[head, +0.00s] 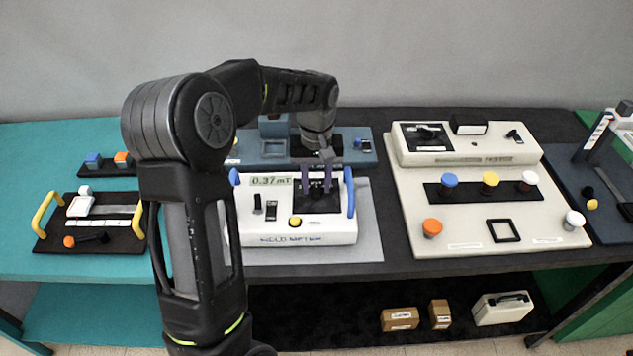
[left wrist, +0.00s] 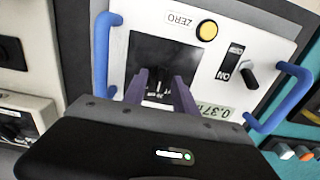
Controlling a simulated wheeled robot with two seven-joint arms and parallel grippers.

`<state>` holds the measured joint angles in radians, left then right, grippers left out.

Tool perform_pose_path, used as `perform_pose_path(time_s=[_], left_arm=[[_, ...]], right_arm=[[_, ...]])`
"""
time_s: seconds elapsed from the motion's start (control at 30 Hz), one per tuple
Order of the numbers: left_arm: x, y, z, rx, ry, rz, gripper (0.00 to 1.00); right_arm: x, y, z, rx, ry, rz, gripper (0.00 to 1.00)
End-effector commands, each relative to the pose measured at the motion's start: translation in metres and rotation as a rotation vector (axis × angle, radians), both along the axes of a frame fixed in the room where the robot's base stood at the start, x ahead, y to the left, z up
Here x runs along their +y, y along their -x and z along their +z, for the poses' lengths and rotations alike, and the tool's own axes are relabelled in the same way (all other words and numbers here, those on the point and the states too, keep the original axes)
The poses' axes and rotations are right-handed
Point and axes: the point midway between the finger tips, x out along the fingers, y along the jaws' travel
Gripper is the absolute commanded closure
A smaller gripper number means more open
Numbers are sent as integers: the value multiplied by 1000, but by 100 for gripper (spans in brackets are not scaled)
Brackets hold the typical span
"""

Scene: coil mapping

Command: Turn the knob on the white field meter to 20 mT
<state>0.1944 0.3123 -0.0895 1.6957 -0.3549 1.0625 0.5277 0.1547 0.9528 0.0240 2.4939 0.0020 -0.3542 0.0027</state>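The white field meter (head: 270,229) sits on a grey mat on the dark table, with a blue handle at each side. Its display (head: 271,181) reads 0.37 mT. A black dial plate (head: 317,205) is right of the display; it also shows in the left wrist view (left wrist: 190,60) with small white scale marks. My left gripper (head: 317,180) reaches down over this plate, its two purple fingers apart. In the left wrist view the fingertips (left wrist: 161,76) stand over the dial, with dark knob parts between them. The knob's pointer setting is not readable. My right gripper is out of view.
The meter also has a yellow zero button (head: 295,221) and a black switch (head: 258,203). A blue-grey device (head: 275,148) stands behind it. A beige panel with coloured knobs (head: 460,220) is at the right, a black tray with yellow handles (head: 105,238) at the left.

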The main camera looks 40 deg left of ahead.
Motion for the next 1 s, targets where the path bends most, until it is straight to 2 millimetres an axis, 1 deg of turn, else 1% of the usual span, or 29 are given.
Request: perform_pose_path(time_s=[0.13, 0.27, 0.37, 0.6, 0.7, 0.8, 1.0], left_arm=[[0, 0, 2, 0, 0, 0, 66], [0, -1, 12, -3, -1, 0, 66], [0, -1, 26, -4, -1, 0, 66], [0, -1, 65, -3, -1, 0, 66], [0, 0, 74, -1, 0, 0, 66], [0, 0, 78, 0, 0, 0, 66], [0, 0, 78, 0, 0, 0, 66]], right_arm=[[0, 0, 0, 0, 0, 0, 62], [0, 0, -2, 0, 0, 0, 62], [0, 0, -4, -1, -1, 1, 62], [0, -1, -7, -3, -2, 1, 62], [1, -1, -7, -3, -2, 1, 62], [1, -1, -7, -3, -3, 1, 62], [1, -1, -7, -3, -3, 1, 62]])
